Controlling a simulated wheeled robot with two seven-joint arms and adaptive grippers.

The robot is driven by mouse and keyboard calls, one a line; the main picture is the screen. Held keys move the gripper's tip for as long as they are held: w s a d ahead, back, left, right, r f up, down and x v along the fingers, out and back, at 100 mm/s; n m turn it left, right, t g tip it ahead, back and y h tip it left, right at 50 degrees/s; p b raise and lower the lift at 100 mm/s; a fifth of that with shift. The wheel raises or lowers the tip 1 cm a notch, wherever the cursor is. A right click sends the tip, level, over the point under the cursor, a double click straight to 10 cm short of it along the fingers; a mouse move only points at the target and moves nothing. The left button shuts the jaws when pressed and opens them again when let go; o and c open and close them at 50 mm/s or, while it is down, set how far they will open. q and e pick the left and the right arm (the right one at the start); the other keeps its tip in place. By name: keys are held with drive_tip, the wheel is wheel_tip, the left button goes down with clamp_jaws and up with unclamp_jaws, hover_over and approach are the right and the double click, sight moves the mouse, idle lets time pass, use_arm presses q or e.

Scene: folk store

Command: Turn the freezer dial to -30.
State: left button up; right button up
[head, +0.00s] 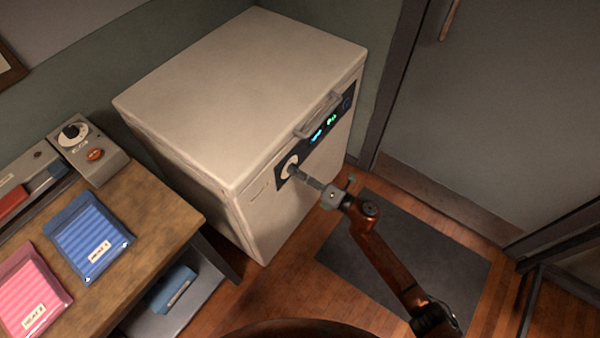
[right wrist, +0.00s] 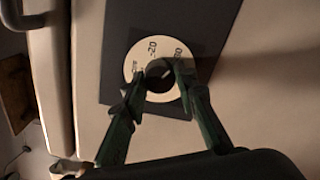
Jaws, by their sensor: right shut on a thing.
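The freezer (head: 235,85) is a cream chest with its lid down, standing against the wall. Its dark front panel (head: 345,105) carries lit displays and a dial (head: 291,166) with a pale round scale at the left end. In the right wrist view the dial's scale (right wrist: 135,66) shows "-20" at upper left and a partly covered mark ending in "0" at upper right. My right gripper (head: 297,172) is at the dial, its fingers (right wrist: 158,82) shut on the dark knob (right wrist: 158,70). The fingers hide part of the scale. My left gripper is out of view.
A wooden table (head: 160,205) at left holds a blue packet (head: 88,238), a pink packet (head: 32,290) and a grey box with a black knob (head: 90,150). A dark mat (head: 430,262) lies before the freezer. A grey door (head: 500,120) is at right.

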drive_tip(key=shift+s+a+r, duration=0.1)
drive_tip(key=shift+s+a, duration=0.05)
drive_tip(key=shift+a, duration=0.2)
drive_tip(key=o, duration=1)
drive_tip(key=shift+o, duration=0.8)
drive_tip(key=shift+d, duration=0.2)
drive_tip(key=shift+d, duration=0.1)
drive_tip(key=v, duration=1.1)
drive_tip(key=shift+s+d, duration=0.15)
drive_tip(key=shift+d, duration=0.2)
